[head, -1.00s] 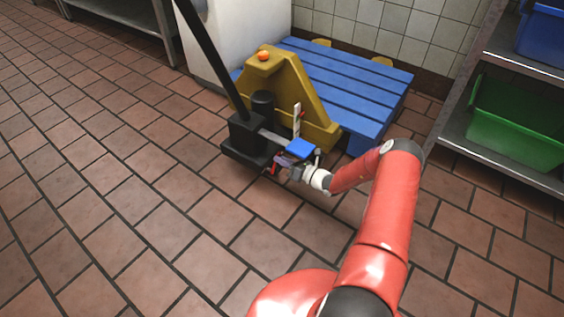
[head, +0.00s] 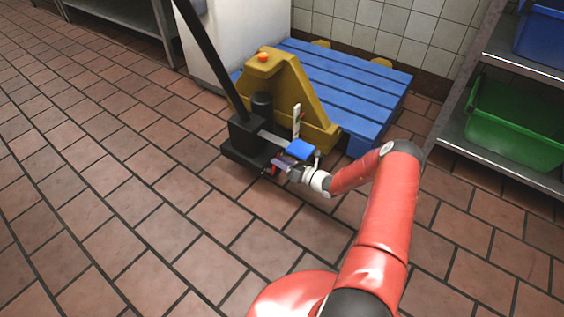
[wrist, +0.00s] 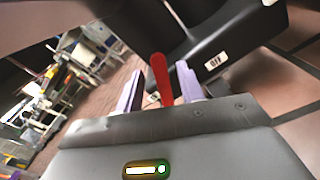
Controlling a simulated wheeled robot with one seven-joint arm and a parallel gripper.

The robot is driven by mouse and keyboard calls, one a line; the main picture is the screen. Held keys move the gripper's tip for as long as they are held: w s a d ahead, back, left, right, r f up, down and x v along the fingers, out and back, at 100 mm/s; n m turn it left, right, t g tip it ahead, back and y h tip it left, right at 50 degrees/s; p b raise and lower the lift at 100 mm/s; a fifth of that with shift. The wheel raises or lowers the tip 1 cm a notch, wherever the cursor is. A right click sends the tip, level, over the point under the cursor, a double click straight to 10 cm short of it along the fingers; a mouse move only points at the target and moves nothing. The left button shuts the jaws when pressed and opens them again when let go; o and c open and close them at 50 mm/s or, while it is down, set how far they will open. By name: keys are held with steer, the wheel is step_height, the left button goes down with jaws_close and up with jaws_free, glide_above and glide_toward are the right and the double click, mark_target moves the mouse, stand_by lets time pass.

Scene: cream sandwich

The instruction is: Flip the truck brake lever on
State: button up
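The pallet truck has a yellow frame (head: 318,128), a black base block (head: 246,138) and a long black handle (head: 207,52) leaning up to the left. In the wrist view, a red lever (wrist: 161,79) stands between the two pale purple fingers of my gripper (wrist: 158,88). The fingers are apart. A gap shows on the lever's left, and the right finger is very near it; I cannot tell if they touch. In the head view, my gripper (head: 281,163) is low beside the black base, and the lever is mostly hidden there.
A blue slatted pallet (head: 355,80) lies behind the truck. A metal shelf with a green bin (head: 515,125) and a blue bin (head: 545,38) stands at the right. A white cabinet (head: 245,25) is behind. The tiled floor (head: 110,190) at left and front is open.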

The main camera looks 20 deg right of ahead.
steer(key=v, duration=0.7)
steer(key=shift+s+d+p, duration=0.25)
steer(key=shift+s+p, duration=0.05)
steer(key=shift+p, duration=0.15)
